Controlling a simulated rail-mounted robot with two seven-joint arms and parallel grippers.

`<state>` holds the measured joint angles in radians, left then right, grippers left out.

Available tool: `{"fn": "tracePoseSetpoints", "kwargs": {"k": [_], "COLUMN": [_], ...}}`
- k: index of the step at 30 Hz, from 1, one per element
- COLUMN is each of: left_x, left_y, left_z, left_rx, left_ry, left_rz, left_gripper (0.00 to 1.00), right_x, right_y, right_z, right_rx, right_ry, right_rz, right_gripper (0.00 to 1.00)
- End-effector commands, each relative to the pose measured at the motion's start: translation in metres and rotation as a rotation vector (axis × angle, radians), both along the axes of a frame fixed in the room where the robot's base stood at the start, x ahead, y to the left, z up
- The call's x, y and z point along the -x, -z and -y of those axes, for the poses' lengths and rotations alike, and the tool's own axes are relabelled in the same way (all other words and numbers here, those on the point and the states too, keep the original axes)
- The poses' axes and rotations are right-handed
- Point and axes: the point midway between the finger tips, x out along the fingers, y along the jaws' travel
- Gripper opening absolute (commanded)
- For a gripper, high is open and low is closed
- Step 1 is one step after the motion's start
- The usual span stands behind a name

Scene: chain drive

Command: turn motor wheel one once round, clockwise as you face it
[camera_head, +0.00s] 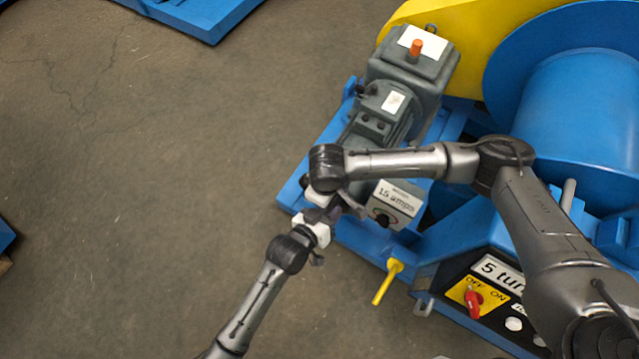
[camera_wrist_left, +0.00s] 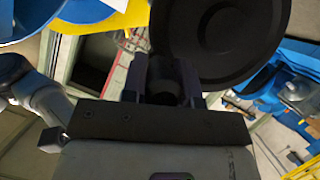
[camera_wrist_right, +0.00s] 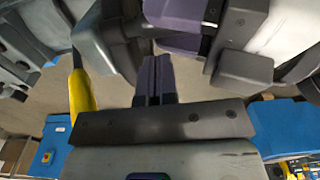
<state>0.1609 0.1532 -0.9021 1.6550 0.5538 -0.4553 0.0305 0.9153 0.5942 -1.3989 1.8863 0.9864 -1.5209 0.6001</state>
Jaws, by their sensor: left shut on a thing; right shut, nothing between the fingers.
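Motor wheel one, a dark round disc (camera_wrist_left: 235,35), fills the upper middle of the left wrist view. In the head view it is mostly hidden behind my grippers and the right wrist, at the near end of the grey motor (camera_head: 382,115). My left gripper (camera_wrist_left: 163,78) is shut on a dark handle (camera_wrist_left: 168,88) at the wheel's edge; it also shows in the head view (camera_head: 325,216). My right gripper (camera_wrist_right: 155,80) is shut and empty. It is close to the left gripper, whose purple fingers show at the top of the right wrist view.
Beside the motor is a box labelled 15 amps (camera_head: 397,203). A yellow lever (camera_head: 387,283) sticks out in front of the blue frame, near a panel with a red switch (camera_head: 474,298). My right arm crosses above the machine.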

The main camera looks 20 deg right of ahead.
Motion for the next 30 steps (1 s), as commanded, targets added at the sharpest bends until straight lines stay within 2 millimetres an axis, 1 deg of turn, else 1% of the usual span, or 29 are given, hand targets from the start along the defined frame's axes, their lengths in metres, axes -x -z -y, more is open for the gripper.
{"fn": "tracePoseSetpoints", "kwargs": {"k": [1, 6, 20, 27, 30], "left_x": [0.001, 0.001, 0.001, 0.0, 0.0], "left_y": [0.001, 0.001, 0.001, 0.001, 0.001], "left_z": [0.0, 0.0, 0.0, 0.0, -0.001], "left_rx": [-0.002, -0.002, 0.0, 0.0, 0.0], "left_ry": [0.001, 0.0, 0.0, 0.0, -0.002], "left_rz": [-0.004, -0.005, -0.005, -0.005, -0.003], "left_gripper": [0.0, 0.0, 0.0, 0.0, 0.0], "right_x": [0.003, 0.008, 0.01, 0.02, 0.02], "right_y": [0.004, 0.01, 0.012, 0.021, 0.023], "right_z": [0.003, 0.006, 0.007, 0.014, 0.015], "right_rx": [0.002, 0.0, -0.001, -0.033, -0.033], "right_ry": [0.0, 0.0, 0.0, 0.0, 0.001], "right_rz": [-0.001, 0.0, 0.002, 0.04, 0.044], "right_gripper": [0.0, 0.0, 0.0, 0.0, 0.0]}}
